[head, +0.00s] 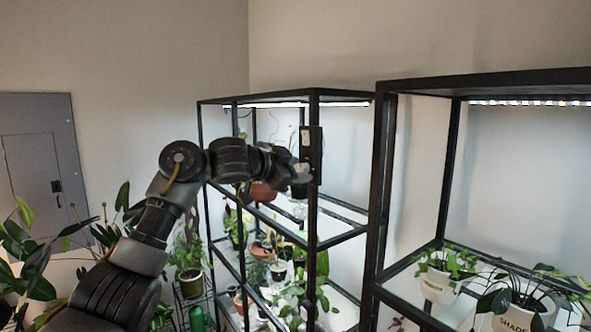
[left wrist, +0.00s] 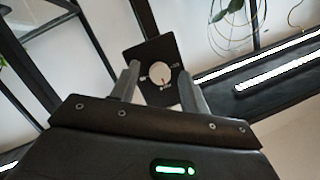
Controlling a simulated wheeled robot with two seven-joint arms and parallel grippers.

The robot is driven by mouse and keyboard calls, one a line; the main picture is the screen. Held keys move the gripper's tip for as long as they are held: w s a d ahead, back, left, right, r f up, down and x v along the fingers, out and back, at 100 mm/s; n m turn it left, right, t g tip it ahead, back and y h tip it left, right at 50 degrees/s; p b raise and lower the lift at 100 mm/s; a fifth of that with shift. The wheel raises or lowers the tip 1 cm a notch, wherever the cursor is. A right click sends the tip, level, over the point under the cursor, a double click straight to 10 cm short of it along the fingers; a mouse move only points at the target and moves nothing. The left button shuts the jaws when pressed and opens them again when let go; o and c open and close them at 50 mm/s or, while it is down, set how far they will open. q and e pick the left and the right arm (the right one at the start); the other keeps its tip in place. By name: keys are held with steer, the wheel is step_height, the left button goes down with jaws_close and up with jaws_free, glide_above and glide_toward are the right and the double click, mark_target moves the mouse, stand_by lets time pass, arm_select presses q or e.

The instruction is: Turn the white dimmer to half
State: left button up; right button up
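The white dimmer is a round white knob (left wrist: 160,74) on a small black plate (left wrist: 150,52) with white marks around it, in the left wrist view. A thin dark mark shows on the knob's lower part. In the head view the black dimmer box (head: 313,145) is fixed to the front post of the middle shelf; the knob cannot be made out there. My left gripper (head: 301,173) is at the lower part of that box. In the left wrist view its two fingers (left wrist: 159,82) stand apart on either side of the knob, with a visible gap to it. My right gripper is out of view.
The black metal shelf (head: 340,237) holds several potted plants and has lit strips at its top. A second shelf (head: 450,82) with white pots (head: 437,287) stands at the right. A grey wall panel (head: 38,150) and leafy plants are at the left.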

arm_select(q)
steer(key=shift+s+a+b, duration=0.25)
steer(key=shift+b, duration=0.1)
steer(key=b+v, duration=0.5)
steer(key=v, duration=0.5)
